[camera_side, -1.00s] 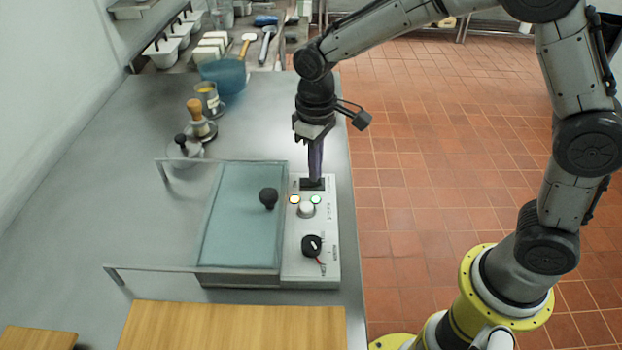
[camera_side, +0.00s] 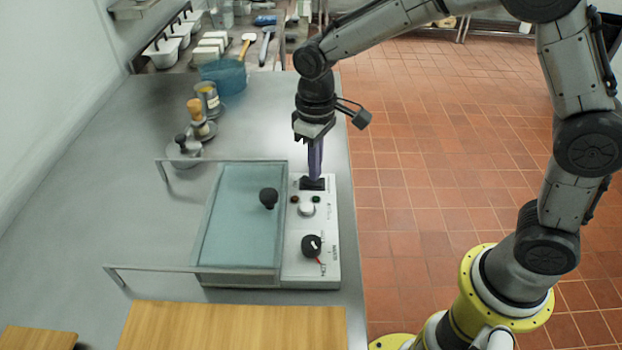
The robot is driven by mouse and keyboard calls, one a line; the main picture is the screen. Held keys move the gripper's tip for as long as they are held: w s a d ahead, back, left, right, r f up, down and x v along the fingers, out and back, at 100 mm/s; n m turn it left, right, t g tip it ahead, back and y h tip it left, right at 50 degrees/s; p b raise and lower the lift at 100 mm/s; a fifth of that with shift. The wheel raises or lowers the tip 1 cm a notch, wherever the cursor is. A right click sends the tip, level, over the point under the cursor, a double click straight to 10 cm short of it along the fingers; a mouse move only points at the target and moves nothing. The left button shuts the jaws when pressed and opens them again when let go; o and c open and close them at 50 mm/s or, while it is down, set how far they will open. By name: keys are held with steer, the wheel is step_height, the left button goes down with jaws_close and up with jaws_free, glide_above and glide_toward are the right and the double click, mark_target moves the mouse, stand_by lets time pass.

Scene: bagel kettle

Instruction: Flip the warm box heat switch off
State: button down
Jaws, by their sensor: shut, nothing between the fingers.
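The warm box (camera_side: 240,220) stands on the steel counter with a bluish see-through lid and a black knob (camera_side: 268,197). Its white control panel (camera_side: 296,268) is on the right side. At the panel's far end is a black switch (camera_side: 312,185). My gripper (camera_side: 315,178) is shut and empty, pointing down with its tips at the switch, partly hiding it. I cannot tell which way the switch is tilted. Below it are two indicator lamps, a red one (camera_side: 295,199) and a green one (camera_side: 316,199), both dark, then a white knob (camera_side: 306,208) and a black dial (camera_side: 311,245).
A metal rail (camera_side: 180,269) runs at the near side of the box. Wooden boards (camera_side: 235,328) lie at the near edge. The counter left of the box is clear.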

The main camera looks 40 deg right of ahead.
steer(key=shift+r, duration=2.95)
steer(key=shift+d, duration=0.1)
steer(key=s+d+r+m+t, duration=0.2)
steer(key=s+d+r+t, duration=0.2)
steer(key=s+d+r, duration=0.55)
steer(key=s+d+f+m+t, duration=0.1)
steer(key=s+f, duration=0.3)
steer(key=s, duration=0.9)
steer(key=shift+d+f+t, duration=0.15)
steer(key=shift+t, duration=0.15)
